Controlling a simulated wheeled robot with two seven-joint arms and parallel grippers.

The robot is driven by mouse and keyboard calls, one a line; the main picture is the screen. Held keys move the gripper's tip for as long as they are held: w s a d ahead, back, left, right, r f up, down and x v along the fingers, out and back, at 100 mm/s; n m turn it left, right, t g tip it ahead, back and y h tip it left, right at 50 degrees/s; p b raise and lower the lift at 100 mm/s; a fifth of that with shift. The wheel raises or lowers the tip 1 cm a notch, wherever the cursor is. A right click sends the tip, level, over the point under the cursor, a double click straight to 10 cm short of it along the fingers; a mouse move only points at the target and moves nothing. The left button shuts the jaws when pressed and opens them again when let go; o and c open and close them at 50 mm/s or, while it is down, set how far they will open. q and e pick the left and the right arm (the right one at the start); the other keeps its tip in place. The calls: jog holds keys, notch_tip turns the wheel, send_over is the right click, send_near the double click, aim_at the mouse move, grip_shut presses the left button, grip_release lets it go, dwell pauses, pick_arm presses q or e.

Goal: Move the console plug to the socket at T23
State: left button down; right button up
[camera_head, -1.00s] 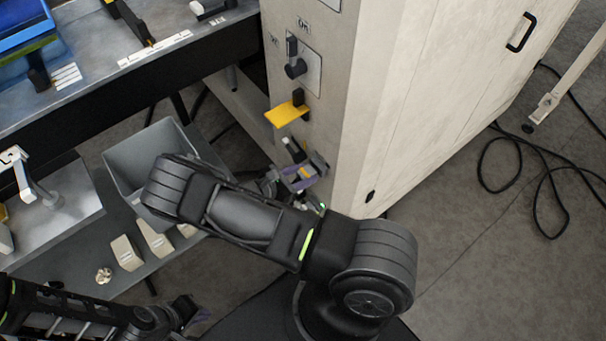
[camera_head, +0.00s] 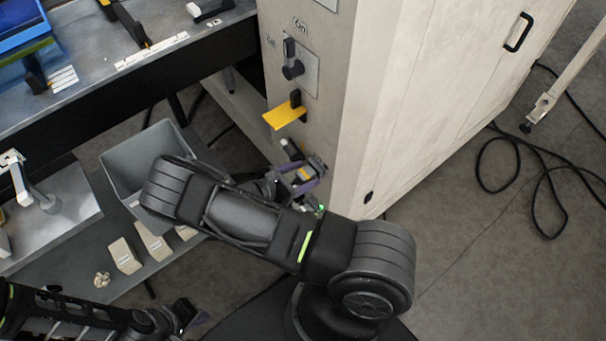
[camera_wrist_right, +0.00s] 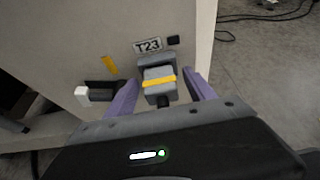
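The console plug (camera_wrist_right: 159,88), a grey block with a yellow band, sits against the cabinet face just below the T23 label (camera_wrist_right: 148,46) in the right wrist view. The socket behind it is hidden by the plug. My right gripper (camera_wrist_right: 160,84) is open, its two purple fingers on either side of the plug with a visible gap at each side. In the head view the right gripper (camera_head: 308,175) is at the cabinet's lower front, around the plug. My left gripper (camera_head: 190,318) is low at the bottom left, away from the cabinet; its fingers are unclear.
The cabinet (camera_head: 400,100) carries a yellow flag (camera_head: 284,115) and a black rotary switch (camera_head: 293,69) above the plug. A black part with a white end (camera_wrist_right: 95,95) projects left of the plug. A grey bin (camera_head: 130,165) stands left; cables (camera_head: 520,150) lie on the right floor.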

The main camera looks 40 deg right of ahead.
jog(key=b+v, duration=0.1)
jog(key=v, duration=0.6)
jog(key=shift+a+b, duration=0.3)
jog(key=shift+a, duration=0.1)
jog(key=shift+r, duration=0.1)
jog(key=s+a+f+m+g+y, duration=0.25)
jog(key=s+a+f+y, duration=0.2)
jog(key=s, duration=0.35)
jog(key=s+a+f+m+g+y, duration=0.2)
jog(key=s+a+f+m+y, duration=0.15)
jog(key=s+f, duration=0.3)
jog(key=s+a+m+y, duration=0.3)
jog(key=s+a+y, duration=0.1)
jog(key=a, duration=0.1)
jog(key=w+a+r+m+t+y, duration=0.4)
jog(key=a+r+m+t+y, duration=0.1)
jog(key=a+m, duration=0.5)
jog(key=shift+m+y, duration=0.3)
